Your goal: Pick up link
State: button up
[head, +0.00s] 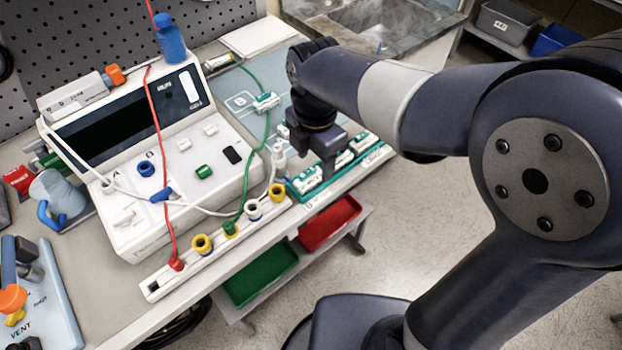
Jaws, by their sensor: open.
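My gripper (322,166) points down over a teal tray (318,196) at the table's front right edge. Its jaws are open, though the arm partly hides them. Several white-and-green connector pieces lie in the tray, one (306,179) at the left and another (362,142) at the right. The gripper is over the pieces in the left and middle part; whether it touches any is hidden. A similar connector (265,102) sits on the blue mat marked B, beside a green tube. None of these is clearly labelled as the link.
A white pump console (160,215) with red, green and white tubes stands left of the gripper. A port rail (160,286) with coloured rings runs in front. Red (330,222) and green (262,272) bins sit below the table edge. A blue bottle (170,40) stands atop the console.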

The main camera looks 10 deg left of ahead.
aim_at(314, 174)
jog(key=f, duration=0.2)
jog(key=w+f, duration=0.1)
jog(key=shift+f, duration=0.4)
jog(key=shift+a+f, duration=0.1)
jog(key=shift+f, duration=0.5)
jog(key=shift+c, duration=0.4)
jog(key=c, duration=1)
